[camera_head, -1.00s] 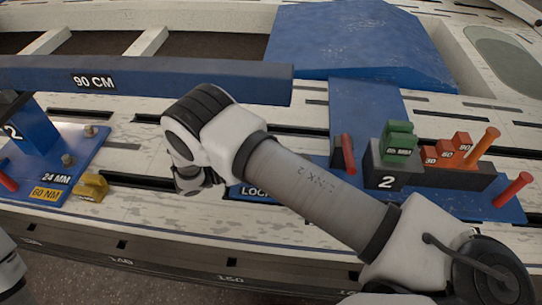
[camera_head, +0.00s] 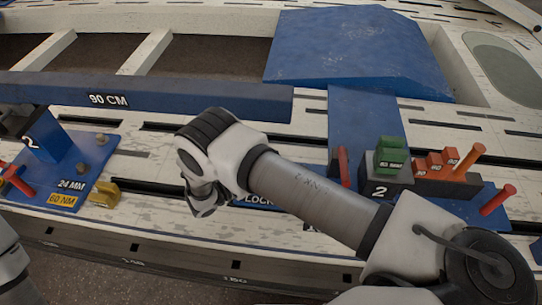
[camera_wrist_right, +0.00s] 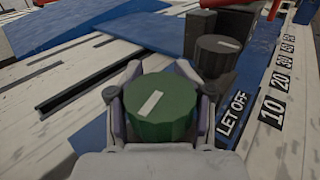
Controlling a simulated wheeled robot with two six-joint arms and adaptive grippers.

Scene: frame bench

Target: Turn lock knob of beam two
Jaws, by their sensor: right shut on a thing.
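In the right wrist view a round green knob (camera_wrist_right: 160,108) with a white line on top sits between the fingers of my right gripper (camera_wrist_right: 163,100), which is shut on it. The white line runs slantwise. A dark knob (camera_wrist_right: 217,55), also with a white line, stands just beyond it. In the head view my right gripper (camera_head: 204,205) points down at the bench beside a blue plate marked "LOCK" (camera_head: 258,201); the green knob is hidden there. The blue beam (camera_head: 190,100) marked "90 CM" lies behind. My left gripper is not in view.
A blue post base (camera_head: 80,160) with a yellow piece (camera_head: 104,194) is at the left. "LET OFF" (camera_wrist_right: 231,114) and a scale run right of the knob.

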